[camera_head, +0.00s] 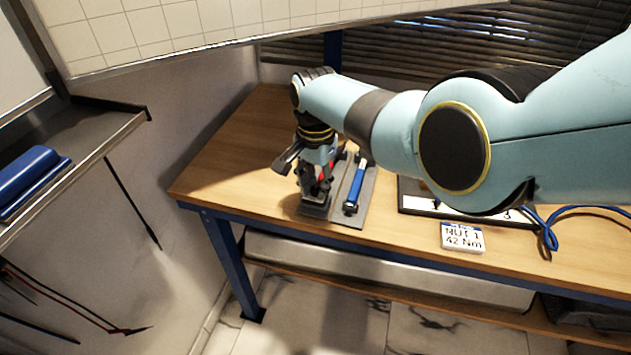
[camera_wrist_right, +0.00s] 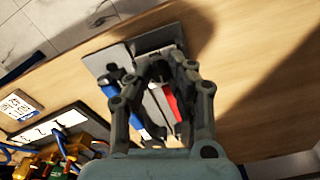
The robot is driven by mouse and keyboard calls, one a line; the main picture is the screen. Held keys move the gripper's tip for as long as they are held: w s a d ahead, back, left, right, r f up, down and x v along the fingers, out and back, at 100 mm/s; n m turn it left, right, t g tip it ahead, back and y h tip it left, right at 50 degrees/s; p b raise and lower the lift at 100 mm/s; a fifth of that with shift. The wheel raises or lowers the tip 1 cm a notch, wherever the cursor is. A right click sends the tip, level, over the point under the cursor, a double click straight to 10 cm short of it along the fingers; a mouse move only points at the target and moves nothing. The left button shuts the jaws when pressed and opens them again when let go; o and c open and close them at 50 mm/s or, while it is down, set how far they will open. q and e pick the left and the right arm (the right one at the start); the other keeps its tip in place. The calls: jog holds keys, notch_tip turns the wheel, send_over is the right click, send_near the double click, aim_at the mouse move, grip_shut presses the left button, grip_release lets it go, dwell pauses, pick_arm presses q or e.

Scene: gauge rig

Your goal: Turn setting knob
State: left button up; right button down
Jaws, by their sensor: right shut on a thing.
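A red part (camera_wrist_right: 170,101) shows between the fingers. A blue-handled tool (camera_head: 354,190) lies on the plate just right of the gripper. My left gripper is out of view.
A white card (camera_head: 462,237) reading "NUT 1 42 Nm" lies near the bench's front edge. A dark-framed board (camera_head: 412,204) and a blue cable (camera_head: 548,232) are further right. The wooden bench top (camera_head: 225,165) left of the plate is clear.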

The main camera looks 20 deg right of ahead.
aim_at(316, 188)
jog(key=m, duration=0.6)
jog(key=shift+m, duration=0.4)
dwell(0.4)
jog(key=c, duration=1.2)
grip_release()
notch_tip(316, 188, up, 12)
